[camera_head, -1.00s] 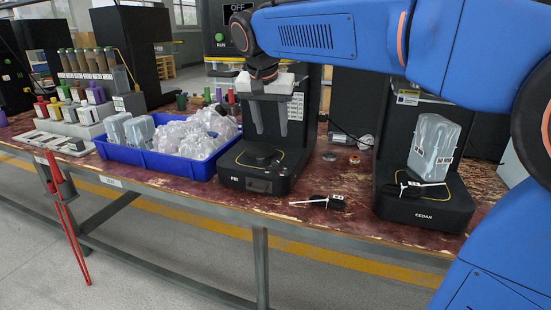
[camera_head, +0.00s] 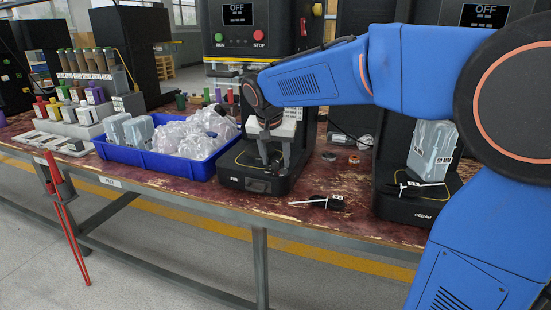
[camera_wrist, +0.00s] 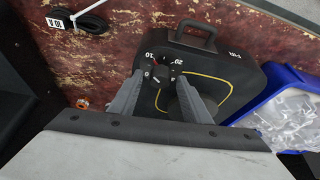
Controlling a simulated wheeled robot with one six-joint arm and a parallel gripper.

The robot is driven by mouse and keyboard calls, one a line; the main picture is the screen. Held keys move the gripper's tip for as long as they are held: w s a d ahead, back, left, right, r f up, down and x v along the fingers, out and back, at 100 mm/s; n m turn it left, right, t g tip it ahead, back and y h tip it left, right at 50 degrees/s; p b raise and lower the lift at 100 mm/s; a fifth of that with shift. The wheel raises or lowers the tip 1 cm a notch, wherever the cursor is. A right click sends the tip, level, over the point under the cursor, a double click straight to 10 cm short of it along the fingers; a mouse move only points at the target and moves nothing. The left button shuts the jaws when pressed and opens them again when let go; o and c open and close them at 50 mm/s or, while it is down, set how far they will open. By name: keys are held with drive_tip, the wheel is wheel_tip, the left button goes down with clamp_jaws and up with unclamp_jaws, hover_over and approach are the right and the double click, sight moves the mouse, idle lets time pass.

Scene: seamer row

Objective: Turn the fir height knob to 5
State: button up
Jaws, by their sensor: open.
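The fir seamer has a black base (camera_head: 246,180) marked FIR, and the base also shows in the wrist view (camera_wrist: 238,80). Its height knob (camera_wrist: 165,73) is small and dark, with a dial marked 0, 10 and 20 around it. The exact pointer position is too small to read. My gripper (camera_wrist: 162,78) is open, pointing down, with a finger on either side of the knob area. I cannot tell whether the fingers touch the knob. In the head view my gripper (camera_head: 274,158) is low over the fir base and hides the knob.
A blue bin (camera_head: 185,165) of clear bags and containers stands left of the fir base. The cedar seamer (camera_head: 410,207) stands right, with a clear container (camera_head: 432,150) on it. A black tagged item (camera_head: 325,202) lies between. An OFF screen (camera_head: 238,15) is above RUN and STOP buttons.

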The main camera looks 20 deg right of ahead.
drive_tip(key=c, duration=1.1)
drive_tip(key=shift+o, duration=0.3)
drive_tip(key=shift+n, duration=0.3)
drive_tip(key=n+y, duration=0.1)
drive_tip(key=n, duration=0.2)
drive_tip(key=shift+d+t, duration=0.15)
drive_tip(key=shift+t, duration=0.15)
drive_tip(key=shift+d+n+y, duration=0.1)
drive_tip(key=shift+n+y, duration=0.8)
drive_tip(key=shift+n, duration=1.1)
drive_tip(key=o, duration=1)
